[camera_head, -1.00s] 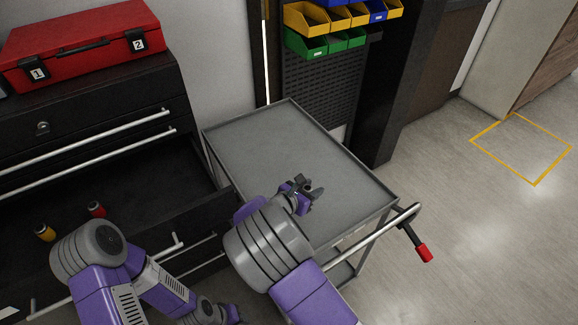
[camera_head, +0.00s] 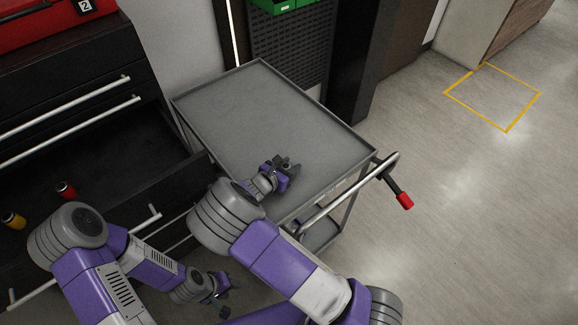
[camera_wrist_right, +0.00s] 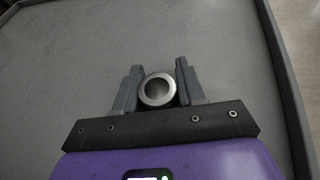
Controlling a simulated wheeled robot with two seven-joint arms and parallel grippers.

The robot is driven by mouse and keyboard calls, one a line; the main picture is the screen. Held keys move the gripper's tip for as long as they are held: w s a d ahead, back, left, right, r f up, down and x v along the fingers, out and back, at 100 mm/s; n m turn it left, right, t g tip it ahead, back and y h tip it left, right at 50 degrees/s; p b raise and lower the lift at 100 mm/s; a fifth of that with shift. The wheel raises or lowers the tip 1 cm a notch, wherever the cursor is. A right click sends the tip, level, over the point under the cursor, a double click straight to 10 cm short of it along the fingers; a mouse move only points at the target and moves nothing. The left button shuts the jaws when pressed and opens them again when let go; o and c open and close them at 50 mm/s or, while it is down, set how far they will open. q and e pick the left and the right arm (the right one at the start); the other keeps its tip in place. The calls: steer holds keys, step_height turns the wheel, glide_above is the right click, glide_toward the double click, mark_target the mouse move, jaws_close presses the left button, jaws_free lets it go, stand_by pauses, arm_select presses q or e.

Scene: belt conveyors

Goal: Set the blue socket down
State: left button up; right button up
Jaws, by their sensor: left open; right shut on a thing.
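My right gripper (camera_head: 290,166) is over the near part of the grey cart top (camera_head: 245,110). In the right wrist view its two fingers (camera_wrist_right: 158,82) are shut on a round, hollow socket (camera_wrist_right: 158,91). The socket shows end-on as a grey metal ring, and no blue is visible on it. In the head view the socket is hidden or too small to make out. I cannot tell whether it touches the cart top. My left gripper (camera_head: 223,292) is open and empty, low in front of the cart and the drawer cabinet.
The cart top is otherwise bare, with a raised rim and a handle with a red grip (camera_head: 404,200) at right. An open black drawer (camera_head: 110,165) at left holds a red socket (camera_head: 66,190) and a yellow one (camera_head: 13,220). A red toolbox (camera_head: 40,22) stands above.

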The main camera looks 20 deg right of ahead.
steer(key=shift+f, duration=0.1)
steer(key=o, duration=0.6)
steer(key=shift+f, duration=0.1)
steer(key=o, duration=0.5)
steer(key=shift+r, duration=0.2)
steer(key=p+v, duration=0.1)
steer(key=v, duration=1.1)
steer(key=shift+p, duration=0.4)
